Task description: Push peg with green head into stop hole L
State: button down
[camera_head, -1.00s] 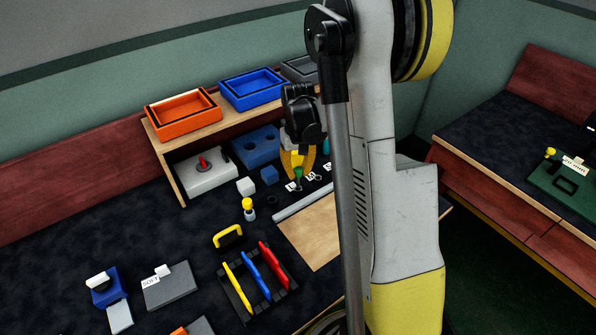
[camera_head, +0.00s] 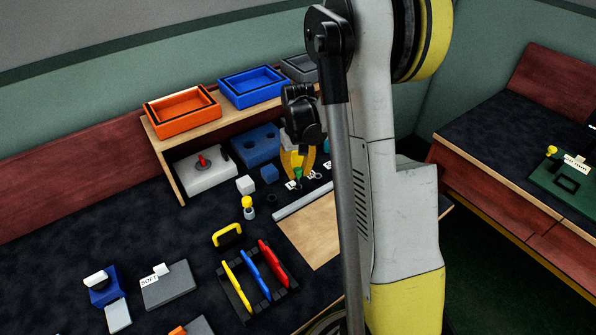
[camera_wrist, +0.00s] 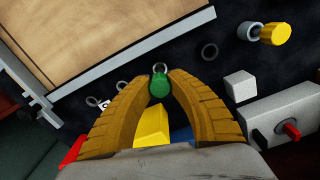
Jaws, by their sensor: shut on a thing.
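The green-headed peg (camera_head: 298,173) stands at the row of labelled rings in the head view. Its green head (camera_wrist: 159,86) is between the tips of my gripper (camera_wrist: 159,82) in the wrist view. My gripper (camera_head: 297,158), with yellow-brown fingers, is shut on the head from above. Two more rings (camera_wrist: 122,87) lie to the left in the wrist view. The peg's shaft is hidden under its head in the wrist view, and I cannot tell how deep it sits. The hole letters are too small to read surely.
A yellow-headed peg (camera_head: 248,207) stands near a white cube (camera_head: 245,185) and a blue cube (camera_head: 269,174). A white box with a red knob (camera_head: 203,161) is under the shelf. A grey rail (camera_head: 302,201) and wooden board (camera_head: 312,232) lie in front.

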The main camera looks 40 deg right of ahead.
aim_at(298, 170)
jog(key=shift+f+b, duration=0.9)
jog(key=shift+f, duration=0.3)
jog(key=c, duration=1.2)
grip_release()
jog(key=shift+r, duration=0.1)
notch_tip(298, 170, up, 12)
jog(key=shift+f, duration=0.1)
